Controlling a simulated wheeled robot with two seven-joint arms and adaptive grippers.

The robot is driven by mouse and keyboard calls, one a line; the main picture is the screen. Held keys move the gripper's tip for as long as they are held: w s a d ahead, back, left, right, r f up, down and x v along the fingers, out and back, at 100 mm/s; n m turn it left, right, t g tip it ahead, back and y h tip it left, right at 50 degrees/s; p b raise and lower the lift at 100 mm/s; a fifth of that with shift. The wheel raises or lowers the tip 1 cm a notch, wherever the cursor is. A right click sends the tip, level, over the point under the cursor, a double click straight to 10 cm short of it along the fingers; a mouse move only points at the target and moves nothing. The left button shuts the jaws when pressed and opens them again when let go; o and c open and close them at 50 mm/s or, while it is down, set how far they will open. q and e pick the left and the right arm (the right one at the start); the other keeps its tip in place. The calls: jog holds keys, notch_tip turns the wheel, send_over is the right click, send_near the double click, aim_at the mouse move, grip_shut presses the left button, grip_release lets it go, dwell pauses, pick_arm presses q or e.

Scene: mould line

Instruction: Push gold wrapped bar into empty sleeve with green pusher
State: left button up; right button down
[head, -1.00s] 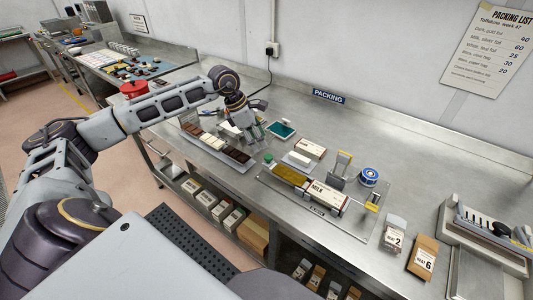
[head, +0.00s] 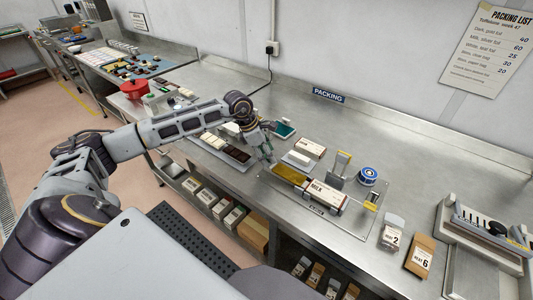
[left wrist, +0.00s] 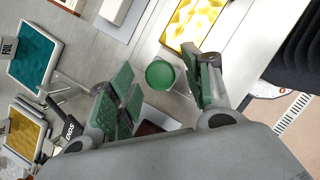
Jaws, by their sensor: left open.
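The gold wrapped bar (head: 290,174) lies flat on a clear board on the steel bench; its end also shows in the left wrist view (left wrist: 192,22). The sleeve marked MILK (head: 325,192) lies in line with it, to the right. The round green knob of the pusher (left wrist: 160,74) stands between the spread green-padded fingers of my left gripper (left wrist: 166,90), just short of the bar's near end. In the head view my left gripper (head: 268,154) hides the knob. It is open and seems not to touch the knob. My right gripper is out of view.
A tray of chocolate bars (head: 222,148) lies left of my gripper. Behind the board are a white block (head: 297,159), a small carton (head: 311,148) and a teal pad (head: 284,130). A blue tape roll (head: 368,176) stands at right.

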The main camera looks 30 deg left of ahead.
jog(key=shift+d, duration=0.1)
pick_arm(q)
grip_shut()
jog(key=shift+d, duration=0.1)
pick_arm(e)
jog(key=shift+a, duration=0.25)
